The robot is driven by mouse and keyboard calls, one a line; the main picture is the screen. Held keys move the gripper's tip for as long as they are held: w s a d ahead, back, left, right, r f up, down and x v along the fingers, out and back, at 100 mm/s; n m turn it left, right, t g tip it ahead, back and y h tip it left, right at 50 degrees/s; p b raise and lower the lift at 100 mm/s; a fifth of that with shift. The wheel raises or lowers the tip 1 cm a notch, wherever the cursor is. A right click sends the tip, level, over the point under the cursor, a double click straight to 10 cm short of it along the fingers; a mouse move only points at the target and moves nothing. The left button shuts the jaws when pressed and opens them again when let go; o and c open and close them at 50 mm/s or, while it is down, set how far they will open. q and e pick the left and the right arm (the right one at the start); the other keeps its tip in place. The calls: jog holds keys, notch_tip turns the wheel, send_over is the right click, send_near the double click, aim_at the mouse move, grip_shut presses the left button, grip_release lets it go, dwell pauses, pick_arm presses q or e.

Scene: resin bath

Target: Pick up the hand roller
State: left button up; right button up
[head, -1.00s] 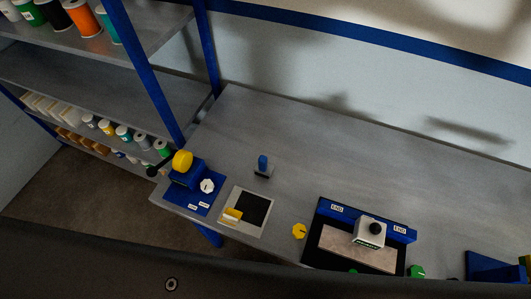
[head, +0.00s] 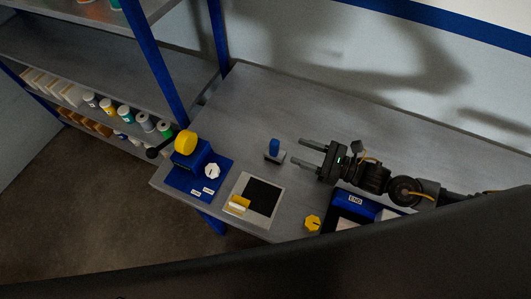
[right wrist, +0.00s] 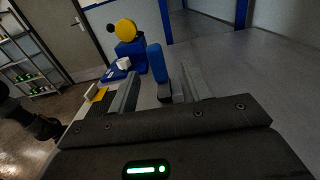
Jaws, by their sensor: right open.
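The item I take for the hand roller (head: 274,149) has an upright blue handle on a small grey base and stands on the grey workbench. In the right wrist view its blue handle (right wrist: 157,62) shows between the lines of the two fingers, just beyond the tips. My right gripper (head: 298,151) is open and empty, to the right of the roller, with its fingers pointing left at it. In the head view there is a small gap between the fingertips and the handle. My left gripper is not in view.
A blue device with a yellow wheel (head: 185,143) stands on a blue mat to the left. In front lie a pale board with a black panel (head: 262,194) and a yellow knob (head: 312,222). A blue-edged tray (head: 375,208) is below my right arm. The bench behind the roller is clear.

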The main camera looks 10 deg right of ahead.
aim_at(279, 145)
jog(key=shift+s, duration=0.2)
jog(key=shift+w+a+r, duration=0.15)
jog(key=shift+a, duration=0.1)
jog(key=p+x, duration=0.2)
jog(key=x, duration=0.3)
jog(key=shift+d, duration=0.15)
jog(key=shift+w+a+r+p, duration=0.15)
jog(key=shift+a+p, duration=0.15)
jog(key=shift+p, duration=0.15)
jog(key=p+x, duration=0.3)
jog(key=x, duration=0.1)
jog(key=shift+a, duration=0.5)
jog(key=shift+c, duration=0.6)
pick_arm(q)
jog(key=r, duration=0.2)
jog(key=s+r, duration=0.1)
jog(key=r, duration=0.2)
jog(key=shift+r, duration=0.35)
pick_arm(e)
grip_shut()
